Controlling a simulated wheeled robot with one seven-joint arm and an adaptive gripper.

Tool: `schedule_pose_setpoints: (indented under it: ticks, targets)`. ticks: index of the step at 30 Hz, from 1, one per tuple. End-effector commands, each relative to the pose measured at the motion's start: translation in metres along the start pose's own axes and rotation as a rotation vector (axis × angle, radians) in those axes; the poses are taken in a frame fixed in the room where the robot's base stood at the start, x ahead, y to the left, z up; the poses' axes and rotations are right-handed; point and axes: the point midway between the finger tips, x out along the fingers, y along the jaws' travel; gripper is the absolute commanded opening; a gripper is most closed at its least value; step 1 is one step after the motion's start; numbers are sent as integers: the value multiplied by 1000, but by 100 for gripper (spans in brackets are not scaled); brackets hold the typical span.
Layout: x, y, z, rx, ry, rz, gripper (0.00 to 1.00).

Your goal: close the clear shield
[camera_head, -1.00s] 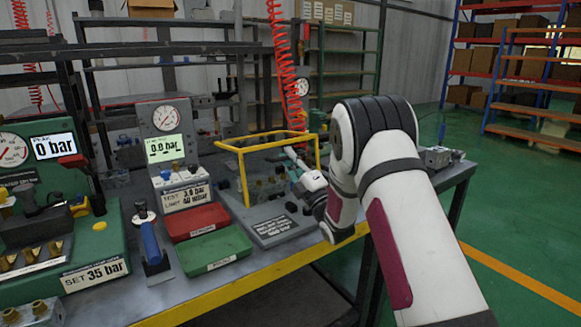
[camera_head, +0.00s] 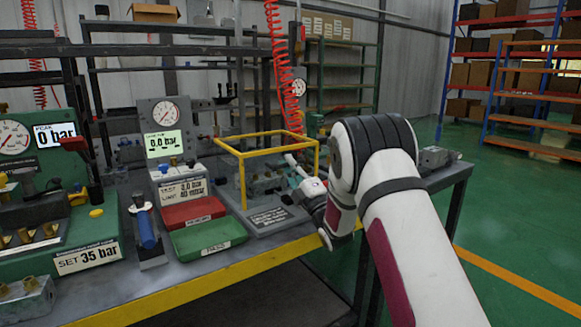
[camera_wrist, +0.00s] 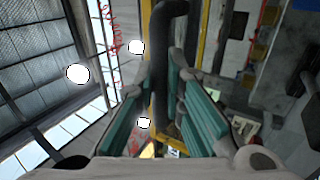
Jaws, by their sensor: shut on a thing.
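The clear shield (camera_head: 242,183) is a box-like cover with a yellow frame. It stands over a grey fixture with metal valve parts on the bench; its panels are barely visible. My gripper (camera_head: 303,178) is at the shield's right side, partly hidden by my own wrist. In the wrist view my gripper's teal finger pads (camera_wrist: 168,105) stand on both sides of a dark bar-like handle (camera_wrist: 170,8), which runs beside the yellow frame (camera_wrist: 202,38). The gripper is shut on this handle; the exact contact is hard to see.
A red tray (camera_head: 192,213) and a green tray (camera_head: 208,236) lie left of the fixture. A gauge tester (camera_head: 164,112) stands behind them, and a green press unit (camera_head: 88,244) is at the left. A red coiled hose (camera_head: 283,75) hangs behind the shield.

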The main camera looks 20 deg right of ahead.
Motion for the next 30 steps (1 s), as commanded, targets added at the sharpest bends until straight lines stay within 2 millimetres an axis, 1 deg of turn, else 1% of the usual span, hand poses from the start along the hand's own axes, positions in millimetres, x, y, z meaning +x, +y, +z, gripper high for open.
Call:
schedule_pose_setpoints:
  ticks: [1,5,6,7,17,20,23,26,30]
  targets:
    - [-2,-4,0,3,-1,-9,0]
    - [-2,-4,0,3,-1,-9,0]
    - [-2,-4,0,4,-1,-10,17]
    - [-2,-4,0,4,-1,-10,19]
    - [-2,-2,0,2,-1,-5,19]
    - [-6,-2,0,1,-1,-5,19]
    - [-18,-2,0,1,-2,-6,19]
    - [-37,-3,0,2,-3,-8,19]
    - [-67,-3,0,3,-2,-9,19]
